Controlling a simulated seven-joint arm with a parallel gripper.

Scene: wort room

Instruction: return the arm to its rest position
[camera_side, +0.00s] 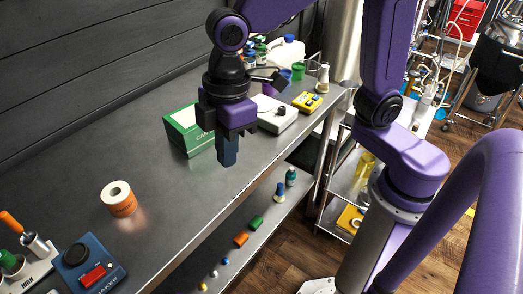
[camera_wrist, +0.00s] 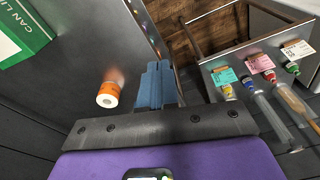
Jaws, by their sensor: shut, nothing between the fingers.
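My gripper (camera_side: 228,160) hangs from my purple arm, pointing down over the front part of the steel bench (camera_side: 150,215). Its blue fingers are together with nothing between them. In the wrist view the shut fingers (camera_wrist: 158,85) show side by side above the black crossbar. In the side view the gripper is in front of the green and white box (camera_side: 185,132) and clear of the bench top as far as I can tell.
An orange-labelled roll (camera_side: 120,200) stands on the bench to the left. A blue shaker device (camera_side: 85,268) is at front left. A grey scale (camera_side: 277,115) and a yellow device (camera_side: 307,101) lie behind the gripper. A lower shelf (camera_side: 262,215) holds small bottles. Mid-bench is clear.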

